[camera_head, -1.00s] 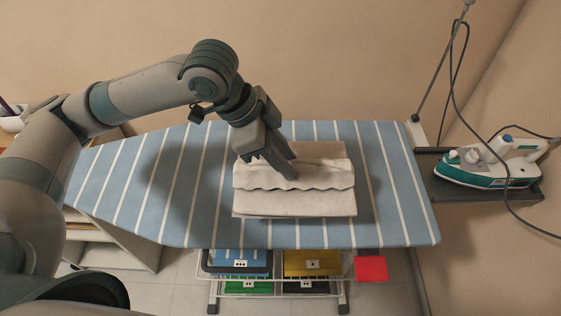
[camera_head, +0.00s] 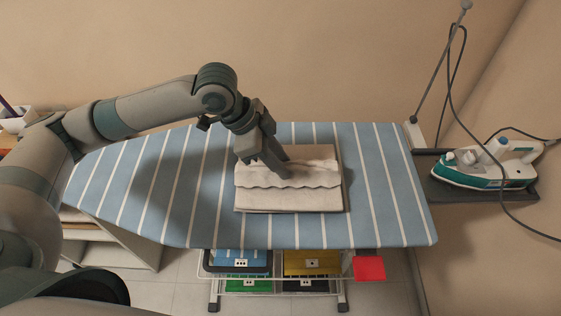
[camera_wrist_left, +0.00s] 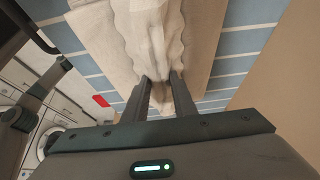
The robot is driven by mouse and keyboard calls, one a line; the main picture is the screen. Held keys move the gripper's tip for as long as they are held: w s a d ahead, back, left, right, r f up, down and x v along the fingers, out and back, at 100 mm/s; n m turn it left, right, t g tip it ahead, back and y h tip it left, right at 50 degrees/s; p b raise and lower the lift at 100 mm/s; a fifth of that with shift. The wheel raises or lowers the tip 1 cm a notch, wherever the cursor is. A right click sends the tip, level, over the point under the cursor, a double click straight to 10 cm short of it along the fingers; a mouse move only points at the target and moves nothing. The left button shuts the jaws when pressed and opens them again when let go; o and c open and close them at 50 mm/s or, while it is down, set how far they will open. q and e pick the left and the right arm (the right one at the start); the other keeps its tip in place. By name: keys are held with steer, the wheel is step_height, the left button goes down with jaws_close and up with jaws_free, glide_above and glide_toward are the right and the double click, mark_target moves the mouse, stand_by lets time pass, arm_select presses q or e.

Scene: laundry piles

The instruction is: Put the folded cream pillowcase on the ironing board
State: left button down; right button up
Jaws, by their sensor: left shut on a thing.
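The folded cream pillowcase (camera_head: 275,199), with a wavy-edged top flap, is over the middle of the blue-and-white striped ironing board (camera_head: 395,215). It looks flat on the cover or very close above it; I cannot tell for sure. My left gripper (camera_head: 279,169) points down and is shut on the pillowcase's ruffled upper part. In the left wrist view the pillowcase (camera_wrist_left: 140,35) is bunched between the two fingers (camera_wrist_left: 161,92). The gripper hides part of the cloth. My right gripper is not in view.
An iron (camera_head: 488,164) stands on a dark rest (camera_head: 440,190) at the board's right end, with a cord hanging near it. A rack with coloured bins (camera_head: 310,264) and a red tag (camera_head: 369,268) is below the board's near edge. Striped cover is free on both sides of the pillowcase.

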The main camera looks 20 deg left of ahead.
arm_select(q)
steer(key=shift+f, duration=0.6)
steer(key=shift+f, duration=0.1)
steer(key=c, duration=1.7)
jaws_free()
steer(key=shift+o, duration=1.2)
